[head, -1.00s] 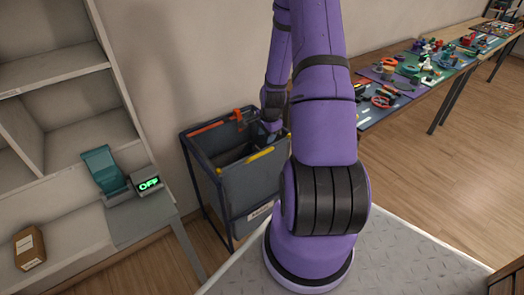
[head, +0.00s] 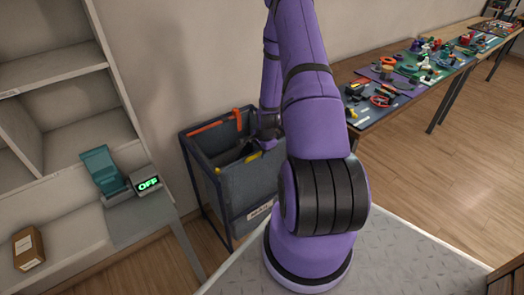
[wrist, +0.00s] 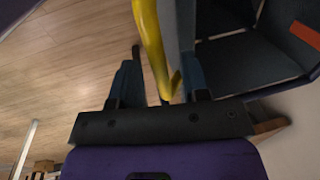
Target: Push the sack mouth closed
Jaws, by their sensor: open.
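The grey sack (head: 252,190) hangs in a dark frame against the wall, its mouth standing open at the top. An orange bar (head: 212,124) runs along the mouth's back edge and a yellow bar (head: 252,156) along its front edge. My gripper (head: 266,138) is at the right part of the mouth, partly hidden by my arm. In the wrist view my open fingers (wrist: 160,85) show on either side of the yellow bar (wrist: 150,35); I cannot tell whether they touch it. The orange bar (wrist: 304,35) shows at the upper right, apart from my gripper.
A shelf unit (head: 60,60) stands on the left, with a cardboard box (head: 28,248) on a low shelf. A small device with a lit OFF display (head: 148,184) sits beside the sack. A table (head: 365,118) crowded with coloured items is at the right. Open wooden floor lies at the right.

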